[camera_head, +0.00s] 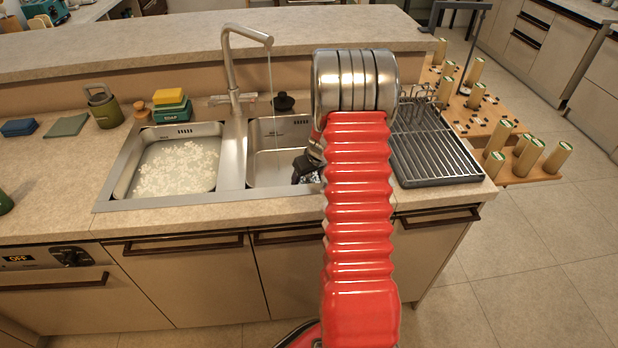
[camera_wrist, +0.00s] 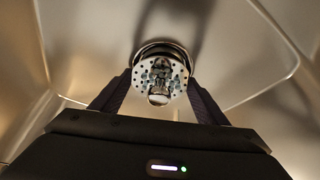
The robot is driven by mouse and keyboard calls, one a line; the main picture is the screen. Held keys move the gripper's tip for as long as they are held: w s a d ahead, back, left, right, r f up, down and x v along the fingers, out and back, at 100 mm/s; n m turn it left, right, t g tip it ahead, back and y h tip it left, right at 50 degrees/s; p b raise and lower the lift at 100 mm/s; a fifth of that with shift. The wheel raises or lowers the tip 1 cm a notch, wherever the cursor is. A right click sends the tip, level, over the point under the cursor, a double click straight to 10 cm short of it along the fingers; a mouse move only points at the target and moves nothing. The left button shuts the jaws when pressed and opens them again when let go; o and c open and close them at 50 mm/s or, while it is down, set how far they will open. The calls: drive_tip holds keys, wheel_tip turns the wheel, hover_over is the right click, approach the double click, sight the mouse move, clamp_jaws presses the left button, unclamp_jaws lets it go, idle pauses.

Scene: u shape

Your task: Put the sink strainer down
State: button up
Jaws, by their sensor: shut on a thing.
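The sink strainer (camera_wrist: 176,72) is a round, perforated metal disc with a knob in the middle, seen in the wrist view. My gripper (camera_wrist: 160,84) is shut on it, with one dark finger on each side. The strainer is inside a metal basin, close to the basin floor; I cannot tell whether it touches the floor. In the head view my gripper (camera_head: 307,166) is low in the right sink basin (camera_head: 268,160), mostly behind my red arm. The strainer is hidden in that view.
Water runs from the tap (camera_head: 232,70) into the right basin. The left basin (camera_head: 180,165) holds cloudy, foamy water. A dark stopper-like object (camera_head: 284,102) stands behind the right basin.

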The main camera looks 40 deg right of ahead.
drive_tip(key=shift+s+a+f, duration=0.25)
drive_tip(key=shift+s+f, duration=0.15)
drive_tip(key=shift+f, duration=0.35)
drive_tip(key=o, duration=1.2)
drive_tip(key=shift+r, duration=0.3)
drive_tip(key=v, duration=1.3)
drive_tip(key=shift+w+d+r, duration=0.1)
drive_tip(key=shift+w+d, duration=0.1)
drive_tip(key=shift+w, duration=0.2)
